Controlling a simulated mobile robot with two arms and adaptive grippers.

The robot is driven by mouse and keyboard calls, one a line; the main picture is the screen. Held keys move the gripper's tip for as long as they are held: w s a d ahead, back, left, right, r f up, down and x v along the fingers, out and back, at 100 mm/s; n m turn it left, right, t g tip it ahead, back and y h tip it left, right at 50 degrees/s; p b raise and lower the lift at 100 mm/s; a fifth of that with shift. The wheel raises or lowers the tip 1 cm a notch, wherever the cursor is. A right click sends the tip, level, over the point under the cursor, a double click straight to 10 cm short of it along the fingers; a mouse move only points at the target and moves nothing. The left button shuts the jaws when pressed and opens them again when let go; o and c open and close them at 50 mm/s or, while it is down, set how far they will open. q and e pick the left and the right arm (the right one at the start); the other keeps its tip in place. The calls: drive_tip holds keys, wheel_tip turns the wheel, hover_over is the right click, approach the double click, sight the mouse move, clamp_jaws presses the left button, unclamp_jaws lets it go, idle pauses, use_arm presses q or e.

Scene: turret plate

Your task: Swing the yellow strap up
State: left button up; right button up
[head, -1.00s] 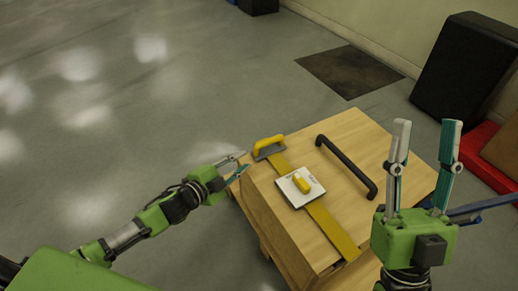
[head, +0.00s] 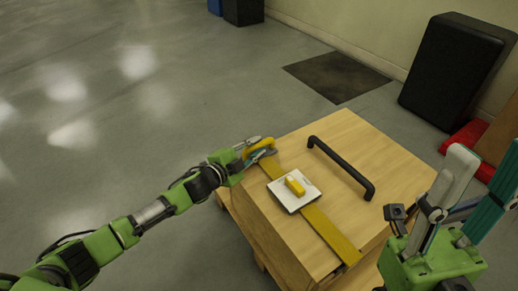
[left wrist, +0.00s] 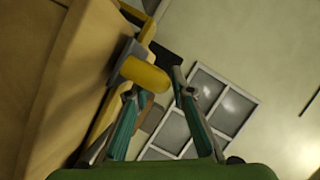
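The yellow strap (head: 328,233) is a flat bar lying across the top of a wooden box (head: 372,147). A yellow handle (head: 262,147) on a grey base stands at its far left end. My left gripper (head: 260,150) is at this handle, with one finger on each side in the head view. In the left wrist view the fingers (left wrist: 155,88) are apart, and the yellow handle (left wrist: 145,73) shows at their tips; I cannot tell whether they touch it. My right gripper (head: 478,170) is open and empty, upright at the right of the box.
A white plate with a yellow knob (head: 295,187) sits over the middle of the strap. A black bar handle (head: 342,166) stands on the box right of it. A black block (head: 455,70) and a red tray (head: 464,138) are at the back right. Floor at left is clear.

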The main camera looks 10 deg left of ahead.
use_arm(q)
drive_tip(key=shift+x, duration=1.05)
clamp_jaws()
